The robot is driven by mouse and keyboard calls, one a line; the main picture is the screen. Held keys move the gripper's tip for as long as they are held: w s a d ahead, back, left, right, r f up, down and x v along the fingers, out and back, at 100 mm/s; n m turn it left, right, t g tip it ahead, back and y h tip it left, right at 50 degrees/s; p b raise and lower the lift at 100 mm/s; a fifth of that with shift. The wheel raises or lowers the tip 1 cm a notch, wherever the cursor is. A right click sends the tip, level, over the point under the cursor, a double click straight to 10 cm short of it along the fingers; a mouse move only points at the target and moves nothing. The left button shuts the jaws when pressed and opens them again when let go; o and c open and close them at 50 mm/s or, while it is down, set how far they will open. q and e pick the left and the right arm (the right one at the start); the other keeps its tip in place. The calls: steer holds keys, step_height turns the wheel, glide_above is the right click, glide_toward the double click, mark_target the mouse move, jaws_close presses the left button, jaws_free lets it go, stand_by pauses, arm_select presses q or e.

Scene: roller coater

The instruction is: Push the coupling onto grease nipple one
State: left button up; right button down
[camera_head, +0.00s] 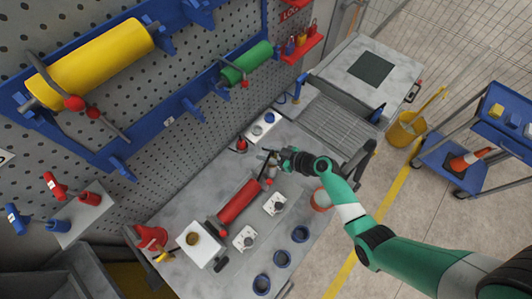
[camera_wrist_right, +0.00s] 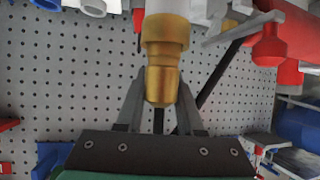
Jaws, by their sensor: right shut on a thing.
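My right gripper (camera_head: 275,158) is above the grey workbench, near the upper right end of the red roller (camera_head: 238,201). In the right wrist view, the gripper (camera_wrist_right: 160,105) is shut on the brass coupling (camera_wrist_right: 162,75), with one finger on each side. A pale grey cylinder (camera_wrist_right: 166,28) meets the coupling's wider end at the top of that view. I cannot make out grease nipple one, or whether the coupling touches it. My left gripper is not in view.
The bench (camera_head: 310,185) holds blue rings (camera_head: 282,258), white blocks (camera_head: 275,203) and a white box (camera_head: 202,243). A pegboard wall behind carries a yellow roller (camera_head: 95,62) and a green roller (camera_head: 247,63). A blue cart (camera_head: 450,165) stands at the right.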

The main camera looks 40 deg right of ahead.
steer(key=shift+f, duration=0.1)
steer(key=c, duration=1)
jaws_free()
steer(key=shift+f, duration=0.1)
steer(key=o, duration=0.5)
